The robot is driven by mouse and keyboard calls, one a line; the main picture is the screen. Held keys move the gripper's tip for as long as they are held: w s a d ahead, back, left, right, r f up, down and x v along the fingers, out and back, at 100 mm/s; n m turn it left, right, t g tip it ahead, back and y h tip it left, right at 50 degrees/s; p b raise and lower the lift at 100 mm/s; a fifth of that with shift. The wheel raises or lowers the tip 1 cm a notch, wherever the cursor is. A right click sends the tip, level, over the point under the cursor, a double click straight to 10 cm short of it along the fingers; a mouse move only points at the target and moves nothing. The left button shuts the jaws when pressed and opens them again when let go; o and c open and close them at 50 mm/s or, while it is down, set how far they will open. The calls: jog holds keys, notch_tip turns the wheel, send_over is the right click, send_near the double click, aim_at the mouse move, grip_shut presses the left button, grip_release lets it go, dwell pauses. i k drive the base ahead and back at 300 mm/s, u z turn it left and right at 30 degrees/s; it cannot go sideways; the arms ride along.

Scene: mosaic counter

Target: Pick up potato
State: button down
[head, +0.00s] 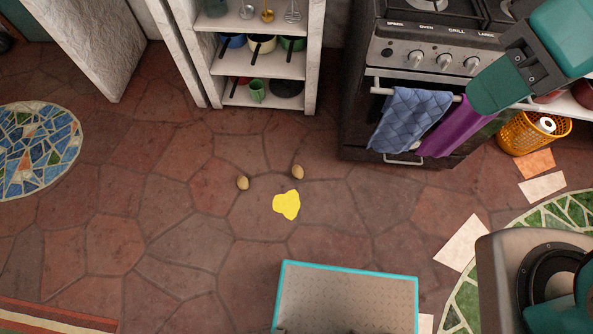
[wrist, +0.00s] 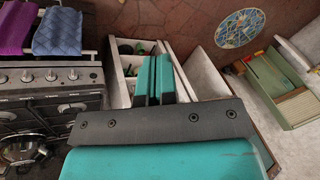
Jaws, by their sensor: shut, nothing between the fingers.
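No potato can be made out in the wrist view. In the head view part of my teal arm crosses the upper right, and the fingertips cannot be made out there.
A yellow flat patch (head: 287,205) lies on the floor by the potatoes. A stove (head: 357,110) with hanging towels (head: 408,118) stands behind right, and a white shelf (head: 312,62) with pans behind. An orange basket (head: 520,138) is at right.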

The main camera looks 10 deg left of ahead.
aim_at(298, 172)
jog(key=k, duration=0.5)
jog(key=u, duration=1.25)
jog(key=i, duration=1.4)
jog(key=z, duration=0.1)
